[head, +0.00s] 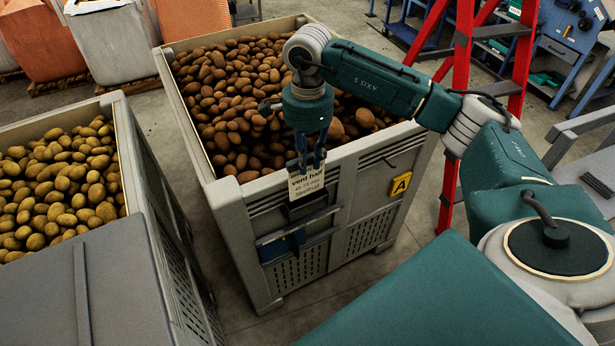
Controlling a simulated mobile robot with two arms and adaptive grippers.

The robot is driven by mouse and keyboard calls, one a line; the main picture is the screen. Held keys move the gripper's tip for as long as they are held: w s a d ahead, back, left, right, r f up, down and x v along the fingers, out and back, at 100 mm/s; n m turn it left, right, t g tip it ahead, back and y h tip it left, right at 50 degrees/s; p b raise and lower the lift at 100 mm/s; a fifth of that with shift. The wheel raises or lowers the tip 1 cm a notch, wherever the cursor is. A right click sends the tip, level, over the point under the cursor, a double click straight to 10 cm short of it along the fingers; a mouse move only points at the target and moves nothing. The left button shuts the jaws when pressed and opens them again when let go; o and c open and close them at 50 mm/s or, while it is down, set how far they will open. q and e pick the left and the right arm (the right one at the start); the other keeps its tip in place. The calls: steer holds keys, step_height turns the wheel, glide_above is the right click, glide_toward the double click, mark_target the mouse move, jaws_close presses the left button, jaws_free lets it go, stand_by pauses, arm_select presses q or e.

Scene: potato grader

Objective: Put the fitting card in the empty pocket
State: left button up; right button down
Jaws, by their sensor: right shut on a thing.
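My right gripper (306,160) is shut on a white card (307,184) with black print. I can read "vent half" on it; its top is hidden by the fingers. The card hangs upright in front of the upper front wall of the big grey crate (364,212); I cannot tell whether it touches the wall. Below it, on the same wall, is a blue holder (283,246) that looks like a pocket under a grey rail. No card shows in it. My left gripper is not in view.
The crate holds brown potatoes (229,92) and bears a yellow "A" plate (401,184). Another crate of paler potatoes (62,192) stands at the left. A red ladder (462,62) stands behind my right arm. Bare floor shows between the crates.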

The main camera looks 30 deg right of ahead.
mark_target(308, 180)
step_height(308, 180, down, 3)
steer(key=shift+f, duration=0.1)
step_height(308, 180, down, 4)
steer(key=shift+f+p, duration=0.1)
steer(key=shift+p, duration=0.65)
steer(key=c, duration=1.6)
jaws_free()
steer(key=shift+f, duration=0.1)
steer(key=shift+o, duration=0.2)
